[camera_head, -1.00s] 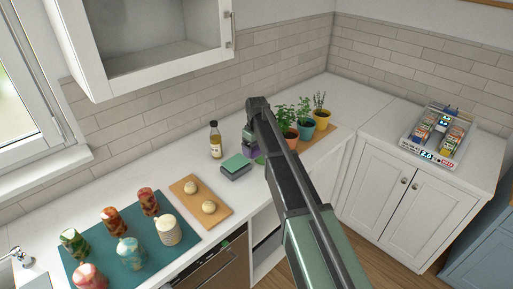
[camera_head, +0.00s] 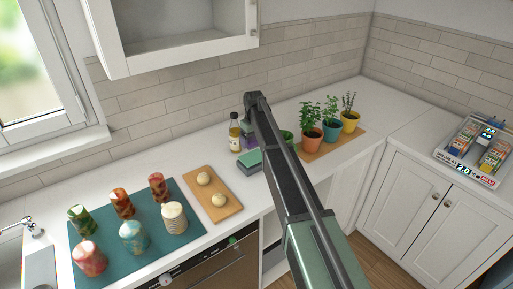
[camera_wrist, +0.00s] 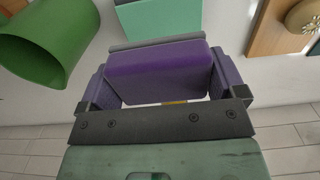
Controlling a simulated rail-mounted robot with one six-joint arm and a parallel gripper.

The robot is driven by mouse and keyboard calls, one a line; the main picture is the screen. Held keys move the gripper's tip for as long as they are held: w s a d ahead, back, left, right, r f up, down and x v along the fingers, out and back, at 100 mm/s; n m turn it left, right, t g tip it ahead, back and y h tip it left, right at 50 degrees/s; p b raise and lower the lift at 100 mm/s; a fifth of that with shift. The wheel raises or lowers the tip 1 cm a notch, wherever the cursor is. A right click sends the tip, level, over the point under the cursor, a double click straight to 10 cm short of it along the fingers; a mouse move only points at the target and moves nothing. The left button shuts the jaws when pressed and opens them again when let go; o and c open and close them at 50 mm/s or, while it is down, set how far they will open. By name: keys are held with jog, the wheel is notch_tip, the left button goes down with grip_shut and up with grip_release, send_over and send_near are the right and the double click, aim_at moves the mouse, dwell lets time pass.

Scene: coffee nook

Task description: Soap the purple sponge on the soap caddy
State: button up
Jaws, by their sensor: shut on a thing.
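The purple sponge (camera_wrist: 158,72) is held between the two purple-padded fingers of my gripper (camera_wrist: 163,80) in the wrist view. A grey strip runs along the sponge's far edge. The soap caddy, a grey box with a teal-green top (camera_head: 249,160), stands on the counter in the head view. Its green part also shows in the wrist view (camera_wrist: 170,18), just beyond the sponge. In the head view my gripper (camera_head: 249,136) is just behind the caddy, and my arm partly covers it. I cannot tell whether sponge and caddy touch.
A dark bottle (camera_head: 234,132) stands left of my gripper. A green cup (camera_wrist: 40,45) lies close on the left in the wrist view. Potted plants (camera_head: 331,131) stand to the right. A wooden board (camera_head: 226,207) and a teal mat (camera_head: 152,252) with several cups lie left.

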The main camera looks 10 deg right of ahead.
aim_at(253, 157)
jog(key=shift+w+a+f, duration=0.2)
jog(key=shift+w, duration=0.1)
notch_tip(253, 157, down, 6)
jog(key=b, duration=0.5)
jog(key=shift+s+r+b, duration=0.1)
jog(key=shift+b, duration=0.3)
jog(key=shift+f+b, duration=1.1)
jog(key=shift+b, duration=0.05)
dwell(1.4)
jog(key=shift+r, duration=0.1)
dwell(0.4)
notch_tip(253, 157, up, 7)
jog(key=p, duration=0.7)
